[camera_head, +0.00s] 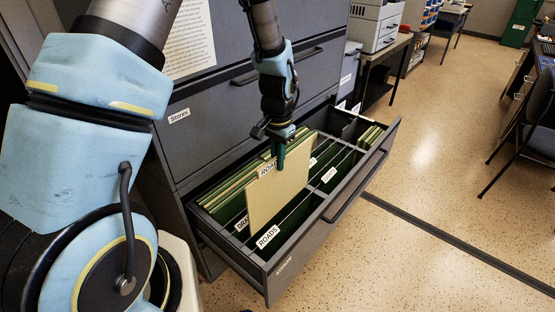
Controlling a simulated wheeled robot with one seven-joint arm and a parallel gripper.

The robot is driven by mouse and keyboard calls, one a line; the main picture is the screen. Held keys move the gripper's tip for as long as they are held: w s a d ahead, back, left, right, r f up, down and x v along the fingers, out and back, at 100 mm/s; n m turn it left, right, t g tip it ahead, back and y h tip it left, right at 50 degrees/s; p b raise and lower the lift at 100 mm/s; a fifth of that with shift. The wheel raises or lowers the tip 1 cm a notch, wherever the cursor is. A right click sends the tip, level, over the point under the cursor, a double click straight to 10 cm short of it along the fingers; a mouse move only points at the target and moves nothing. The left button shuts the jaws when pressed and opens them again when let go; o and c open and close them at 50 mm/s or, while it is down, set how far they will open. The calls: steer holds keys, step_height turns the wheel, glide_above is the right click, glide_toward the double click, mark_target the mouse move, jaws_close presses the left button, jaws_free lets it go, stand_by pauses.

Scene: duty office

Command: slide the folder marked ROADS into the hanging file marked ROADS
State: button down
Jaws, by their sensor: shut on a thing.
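A beige folder (279,192) with a ROADS label (268,167) at its top edge hangs upright from my gripper (280,153), which is shut on its top edge. The folder is over the open file drawer (297,272), most of it standing above the rows of files. The white ROADS tab of the green hanging file (268,236) is at the drawer's front left, just below and right of the folder's lower left corner. I cannot tell whether the folder's bottom edge is inside that file or above it.
A partly hidden tab starting DRA (241,224) is just left of the folder. Another tabbed file (329,174) lies to its right. Dividers split the drawer, with more folders (371,134) at the right end. The cabinet front (225,125) rises behind. The floor (430,170) to the right is clear.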

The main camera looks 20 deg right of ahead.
mark_target(278, 194)
steer(key=shift+f+b, duration=6.55)
steer(key=shift+f, duration=3.8)
steer(key=c, duration=0.9)
jaws_free()
steer(key=shift+r+p, duration=2.75)
steer(key=shift+r, duration=0.8)
